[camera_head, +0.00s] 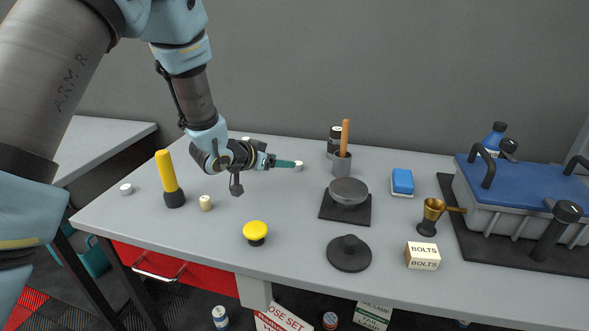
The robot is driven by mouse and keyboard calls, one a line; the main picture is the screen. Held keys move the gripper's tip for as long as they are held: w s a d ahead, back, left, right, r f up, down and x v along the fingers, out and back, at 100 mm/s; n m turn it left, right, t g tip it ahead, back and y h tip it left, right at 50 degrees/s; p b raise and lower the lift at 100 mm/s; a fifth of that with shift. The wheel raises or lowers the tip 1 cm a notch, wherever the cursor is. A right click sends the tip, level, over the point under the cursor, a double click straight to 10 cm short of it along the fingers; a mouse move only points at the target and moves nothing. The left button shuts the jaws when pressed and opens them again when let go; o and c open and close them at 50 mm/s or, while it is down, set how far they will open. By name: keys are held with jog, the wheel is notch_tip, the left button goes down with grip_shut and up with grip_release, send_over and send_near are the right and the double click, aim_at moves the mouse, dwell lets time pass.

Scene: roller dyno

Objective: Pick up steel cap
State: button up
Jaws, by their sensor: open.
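My gripper (250,172) hangs over the left part of the table with its fingers apart, and I see nothing between them. A small pale grey disc (126,188), which may be the steel cap, lies flat near the table's left edge, well left of my gripper. A larger grey metal round piece (348,191) sits on a black square base (345,212) right of the middle. I cannot tell for certain which of these is the steel cap.
A yellow and black flashlight (168,178) stands between the disc and my gripper. Near it are a small beige cylinder (205,203) and a yellow button (255,232). A teal-handled tool (285,164) lies right of my gripper. A blue-lidded box (525,190) fills the right end.

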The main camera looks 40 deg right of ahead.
aim_at(298, 163)
jog(key=shift+p+x, duration=1.6)
jog(key=shift+x, duration=2.95)
grip_shut()
